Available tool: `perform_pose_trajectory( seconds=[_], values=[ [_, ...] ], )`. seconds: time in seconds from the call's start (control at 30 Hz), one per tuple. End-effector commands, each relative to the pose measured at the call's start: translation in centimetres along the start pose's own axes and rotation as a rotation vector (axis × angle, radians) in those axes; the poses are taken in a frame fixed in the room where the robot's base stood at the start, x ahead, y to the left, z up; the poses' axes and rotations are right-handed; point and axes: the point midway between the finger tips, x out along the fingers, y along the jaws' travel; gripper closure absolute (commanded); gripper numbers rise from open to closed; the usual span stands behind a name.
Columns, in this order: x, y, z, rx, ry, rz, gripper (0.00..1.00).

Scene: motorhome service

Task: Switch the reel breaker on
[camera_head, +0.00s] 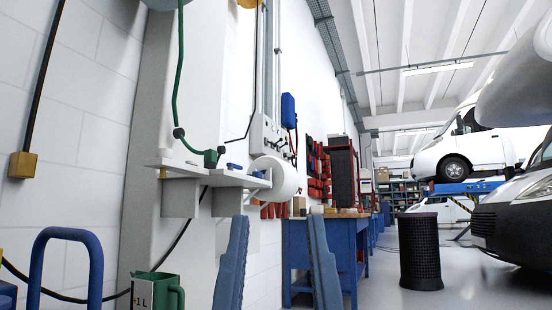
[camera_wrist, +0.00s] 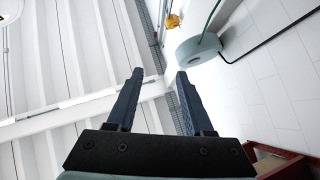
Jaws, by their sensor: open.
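A grey wall box (camera_head: 268,135) with small dark controls and a greenish spot is on the white wall, above and behind a shelf. I cannot tell which control is the reel breaker or how it is set. A round grey-green reel (camera_wrist: 198,49) with a green hose hangs overhead in the wrist view; its underside shows at the top of the head view (camera_head: 165,4). My gripper (camera_head: 277,217) points upward in front of the blue workbench, below the wall box in the picture. Its two blue fingers are apart and empty, also in the wrist view (camera_wrist: 160,74).
A pale wall shelf (camera_head: 205,176) with hose fittings and a white roll (camera_head: 276,178) juts out left of my gripper. A blue workbench (camera_head: 296,262) stands behind. A green jug (camera_head: 157,289) is at lower left. A black bin (camera_head: 420,252) and vans are right, with open floor between.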

Motion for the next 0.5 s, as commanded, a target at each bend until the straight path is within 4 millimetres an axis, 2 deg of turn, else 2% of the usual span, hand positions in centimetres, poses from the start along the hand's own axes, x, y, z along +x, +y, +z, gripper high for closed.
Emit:
perform_pose_trajectory(
  seconds=[0.03,0.27,0.5],
  values=[
    [0.6,0.0,-0.5,0.0,0.0,0.0,0.59],
    [4.2,0.1,-4.0,0.001,0.0,0.0,1.0],
    [10.1,0.1,-9.6,0.003,0.0,-0.001,1.0]
  ],
)
